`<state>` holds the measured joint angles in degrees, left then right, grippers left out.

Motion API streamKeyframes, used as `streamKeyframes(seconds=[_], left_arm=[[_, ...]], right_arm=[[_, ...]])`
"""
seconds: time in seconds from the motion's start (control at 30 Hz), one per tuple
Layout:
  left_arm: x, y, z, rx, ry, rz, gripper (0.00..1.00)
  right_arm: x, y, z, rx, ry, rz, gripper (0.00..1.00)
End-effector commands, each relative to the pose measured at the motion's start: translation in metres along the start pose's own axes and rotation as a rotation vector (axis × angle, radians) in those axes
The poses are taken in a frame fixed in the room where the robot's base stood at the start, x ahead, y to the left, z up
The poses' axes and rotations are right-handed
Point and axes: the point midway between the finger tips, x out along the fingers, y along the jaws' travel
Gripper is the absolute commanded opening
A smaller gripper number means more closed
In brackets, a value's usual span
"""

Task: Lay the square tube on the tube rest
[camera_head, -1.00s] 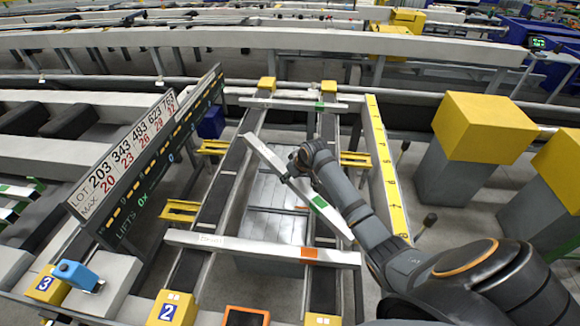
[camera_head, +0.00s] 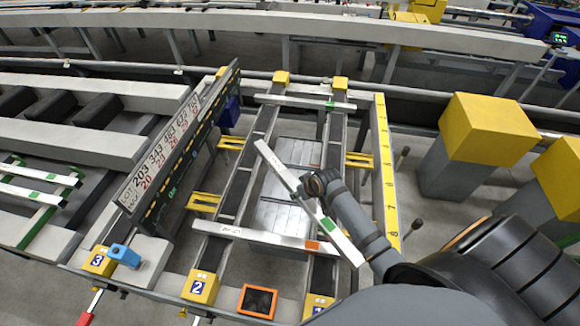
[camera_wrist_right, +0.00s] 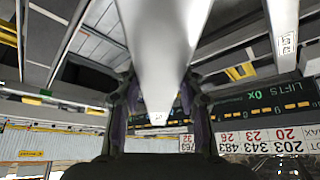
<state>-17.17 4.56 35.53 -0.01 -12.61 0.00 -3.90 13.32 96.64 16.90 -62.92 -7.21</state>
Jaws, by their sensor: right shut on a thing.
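A long pale square tube (camera_head: 276,164) with a green band is held slantwise above the runout table (camera_head: 243,188) in the head view. My right gripper (camera_head: 316,186) is shut on it near its middle. The tube fills the upper middle of the wrist view (camera_wrist_right: 165,50), between the fingers. A second tube (camera_head: 270,238) with an orange band lies across the near part of the rails. A third tube (camera_head: 300,102) with a green band lies across the far part. A green rack (camera_head: 45,207) at far left bears pale tubes; I cannot tell whether it is the tube rest. My left gripper is out of view.
A lot board (camera_head: 160,150) stands along the table's left side, and a yellow scale (camera_head: 387,170) along its right. Yellow-topped grey blocks (camera_head: 485,130) stand at right. Numbered yellow blocks (camera_head: 200,288) and an orange-framed panel (camera_head: 258,301) line the near edge.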

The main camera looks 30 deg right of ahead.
Motion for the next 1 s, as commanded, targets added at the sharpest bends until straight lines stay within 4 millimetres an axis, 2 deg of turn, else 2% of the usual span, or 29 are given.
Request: streamKeyframes(seconds=[0.23,0.37,0.5,0.63,0.8,1.0], left_arm=[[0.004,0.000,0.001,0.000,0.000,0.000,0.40],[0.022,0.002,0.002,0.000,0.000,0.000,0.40],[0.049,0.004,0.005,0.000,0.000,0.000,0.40],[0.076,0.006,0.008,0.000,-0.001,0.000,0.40],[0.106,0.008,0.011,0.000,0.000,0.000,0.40],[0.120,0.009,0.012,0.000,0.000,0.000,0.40]], right_arm=[[-0.001,0.000,-0.005,-0.006,0.007,-0.002,0.00],[-0.013,-0.002,-0.024,-0.046,0.013,-0.021,0.00],[-0.045,-0.015,-0.050,-0.147,0.015,-0.076,0.00],[-0.084,-0.038,-0.059,-0.293,0.015,-0.156,0.00],[-0.136,-0.072,-0.041,-0.517,0.006,-0.281,0.00],[-0.169,-0.091,-0.015,-0.667,-0.001,-0.371,0.00]])
